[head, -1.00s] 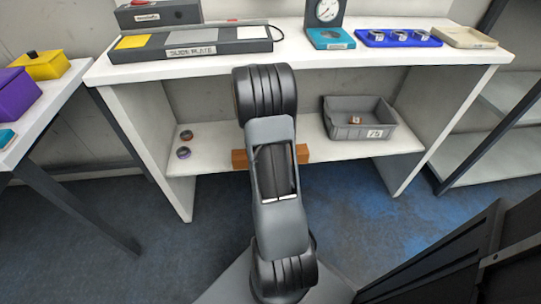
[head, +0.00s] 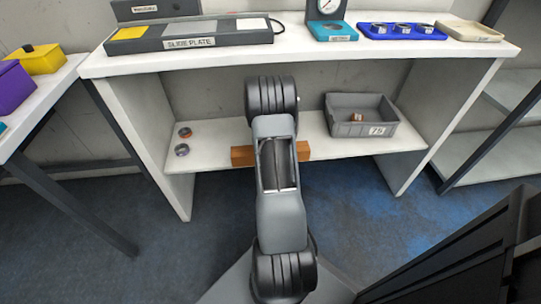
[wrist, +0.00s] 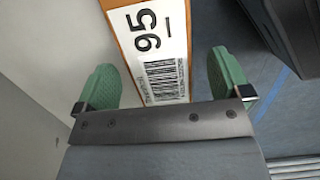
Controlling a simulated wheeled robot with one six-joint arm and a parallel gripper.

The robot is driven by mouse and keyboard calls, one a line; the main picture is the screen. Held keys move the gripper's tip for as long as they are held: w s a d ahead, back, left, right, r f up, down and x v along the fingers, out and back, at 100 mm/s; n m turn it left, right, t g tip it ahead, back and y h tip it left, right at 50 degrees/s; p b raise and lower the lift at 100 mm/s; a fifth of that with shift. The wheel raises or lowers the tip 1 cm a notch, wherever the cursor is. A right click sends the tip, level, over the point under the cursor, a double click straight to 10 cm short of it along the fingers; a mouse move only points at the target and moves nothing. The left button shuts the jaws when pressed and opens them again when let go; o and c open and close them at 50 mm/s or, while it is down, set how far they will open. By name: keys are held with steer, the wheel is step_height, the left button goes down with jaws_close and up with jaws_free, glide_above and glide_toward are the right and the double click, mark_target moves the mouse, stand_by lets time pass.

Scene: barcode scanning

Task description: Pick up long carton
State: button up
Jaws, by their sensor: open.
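The long carton (head: 242,156) is orange-brown and lies on the lower shelf in the head view, its middle hidden behind my arm. In the wrist view the carton (wrist: 118,22) runs upward from my gripper, with a white label reading 95 and a barcode facing the camera. My gripper (wrist: 164,75) is open, with one green finger pad on each side of the carton. A gap shows on both sides of it. My gripper is hidden behind my arm in the head view.
A grey bin (head: 345,128) with a small item inside stands on the lower shelf (head: 215,150) to the right. Two small rings (head: 182,150) lie on the left. The worktop (head: 250,57) overhangs this shelf. A side table (head: 50,88) stands at the left.

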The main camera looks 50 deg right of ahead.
steer(key=f, duration=0.1)
steer(key=f+b, duration=0.1)
steer(key=f, duration=0.1)
steer(key=f+b, duration=0.1)
steer(key=f, duration=0.1)
steer(key=shift+s+d, duration=0.2)
steer(key=shift+d, duration=0.1)
steer(key=shift+r, duration=0.1)
steer(key=shift+c, duration=0.4)
steer(key=c, duration=1.5)
steer(key=shift+r, duration=0.1)
steer(key=shift+c, duration=0.6)
